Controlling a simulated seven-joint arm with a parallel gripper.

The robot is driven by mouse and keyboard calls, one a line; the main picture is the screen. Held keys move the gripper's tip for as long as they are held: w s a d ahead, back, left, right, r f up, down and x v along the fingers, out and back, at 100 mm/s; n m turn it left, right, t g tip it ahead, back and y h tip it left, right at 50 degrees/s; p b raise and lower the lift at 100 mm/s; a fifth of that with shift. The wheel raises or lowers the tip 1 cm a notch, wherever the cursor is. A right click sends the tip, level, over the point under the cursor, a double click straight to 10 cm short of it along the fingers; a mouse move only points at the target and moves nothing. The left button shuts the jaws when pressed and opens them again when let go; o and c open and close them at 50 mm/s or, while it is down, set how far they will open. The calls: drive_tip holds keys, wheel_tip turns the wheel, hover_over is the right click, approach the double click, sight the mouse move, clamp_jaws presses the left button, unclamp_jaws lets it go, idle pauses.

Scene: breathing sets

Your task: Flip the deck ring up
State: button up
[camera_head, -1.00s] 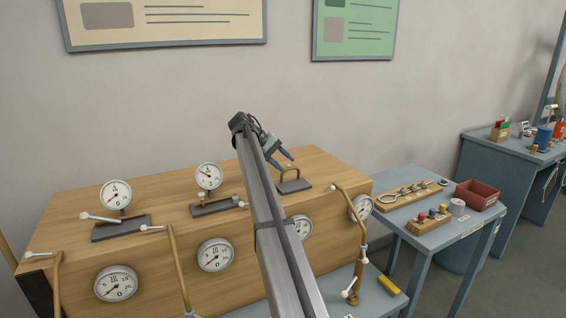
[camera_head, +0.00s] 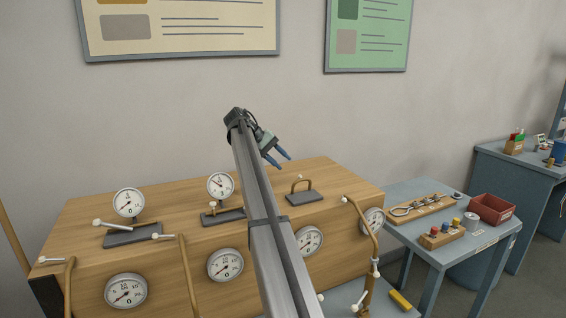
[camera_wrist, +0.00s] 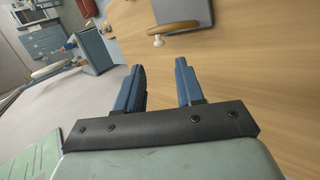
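The deck ring (camera_head: 303,182) is a brass-coloured loop with a small pale knob, on a dark grey plate (camera_head: 305,198) at the right part of the wooden deck. In the head view the loop appears to stand up from its plate; its exact tilt is hard to tell. In the wrist view the brass loop (camera_wrist: 174,27) and its pale knob show beyond my fingertips, at the top. My gripper (camera_head: 282,160) is open and empty, above and slightly left of the ring in the head view. Its two blue fingers (camera_wrist: 158,68) are apart and touch nothing.
Other deck plates with levers and gauges (camera_head: 220,187) stand to the left on the wooden box (camera_head: 340,200). Gauges and brass pipes (camera_head: 368,235) line its front. A blue side table (camera_head: 470,248) holds a red bin (camera_head: 491,209) and small parts. Air above the deck is clear.

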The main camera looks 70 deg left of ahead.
sight(302, 178)
drive_tip(key=shift+w+d, duration=0.3)
drive_tip(key=shift+c, duration=0.7)
drive_tip(key=w+d+m+g+y, duration=0.1)
drive_tip(key=d+m, duration=0.1)
drive_tip(key=w+d+m+g+y, duration=0.1)
drive_tip(key=w+d+m+g, duration=0.1)
drive_tip(key=d+m, duration=0.1)
drive_tip(key=w+d+m+g+y, duration=0.1)
drive_tip(key=d+m, duration=0.1)
drive_tip(key=shift+w+d+r+m+y, duration=0.1)
drive_tip(key=shift+w+d+m+y, duration=0.05)
drive_tip(key=shift+w+m+y, duration=0.2)
clamp_jaws()
drive_tip(key=w+d+r+m+g+y, duration=0.2)
drive_tip(key=d+r+m+g+y, duration=0.2)
drive_tip(key=d+m, duration=0.3)
drive_tip(key=shift+m, duration=0.55)
drive_tip(key=x, duration=1)
drive_tip(key=shift+s+a, duration=0.4)
drive_tip(key=shift+a, duration=0.05)
drive_tip(key=a, duration=0.3)
drive_tip(key=shift+w+r, duration=0.1)
drive_tip(key=shift+r, duration=0.1)
drive_tip(key=shift+a, duration=0.55)
